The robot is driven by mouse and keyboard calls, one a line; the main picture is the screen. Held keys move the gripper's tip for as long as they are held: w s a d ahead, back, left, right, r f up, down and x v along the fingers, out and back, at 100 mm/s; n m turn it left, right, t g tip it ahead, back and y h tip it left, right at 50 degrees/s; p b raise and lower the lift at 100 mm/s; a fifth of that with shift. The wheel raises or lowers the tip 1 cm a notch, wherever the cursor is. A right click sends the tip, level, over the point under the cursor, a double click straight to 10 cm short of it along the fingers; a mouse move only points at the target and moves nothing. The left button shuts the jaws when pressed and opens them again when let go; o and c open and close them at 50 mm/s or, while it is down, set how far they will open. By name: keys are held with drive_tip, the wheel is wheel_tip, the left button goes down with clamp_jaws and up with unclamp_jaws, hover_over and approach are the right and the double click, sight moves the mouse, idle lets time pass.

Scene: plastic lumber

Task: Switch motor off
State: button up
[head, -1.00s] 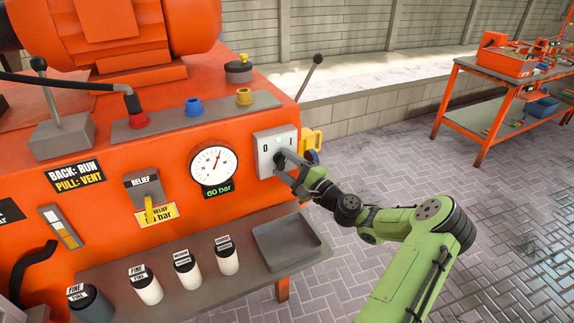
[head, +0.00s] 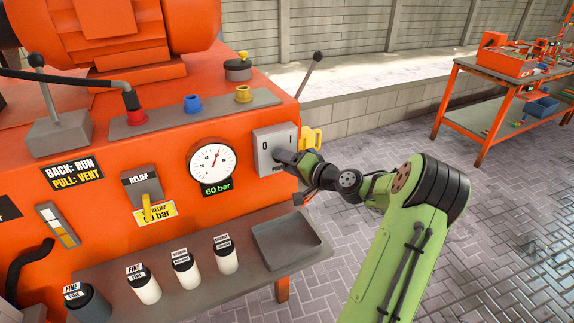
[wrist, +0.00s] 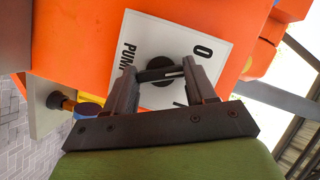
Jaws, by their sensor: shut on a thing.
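The motor switch is a light grey plate (head: 262,142) marked 0 and I on the orange machine's front. In the wrist view, its white face (wrist: 150,36) shows "0", part of "PUMP" and a dark round knob (wrist: 156,74) in the middle. My gripper (wrist: 162,72) is shut on this knob, one finger on each side. In the head view, my gripper (head: 284,158) is against the plate and hides the knob. A light line shows on the knob, but I cannot tell for certain which mark it points to.
A pressure gauge (head: 216,162) above a "60 bar" display is left of the switch. A yellow part (head: 312,138) sticks out just right of it. A grey tray (head: 287,240) and several labelled canisters stand below.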

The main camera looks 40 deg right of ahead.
drive_tip(key=shift+f+n, duration=0.1)
drive_tip(key=shift+n, duration=0.4)
drive_tip(key=shift+g+h+b, duration=0.3)
drive_tip(key=o, duration=1)
drive_tip(key=shift+o, duration=0.2)
drive_tip(key=shift+s, duration=0.1)
drive_tip(key=p+v, duration=0.1)
drive_tip(key=v, duration=1.4)
drive_tip(key=shift+s, duration=0.3)
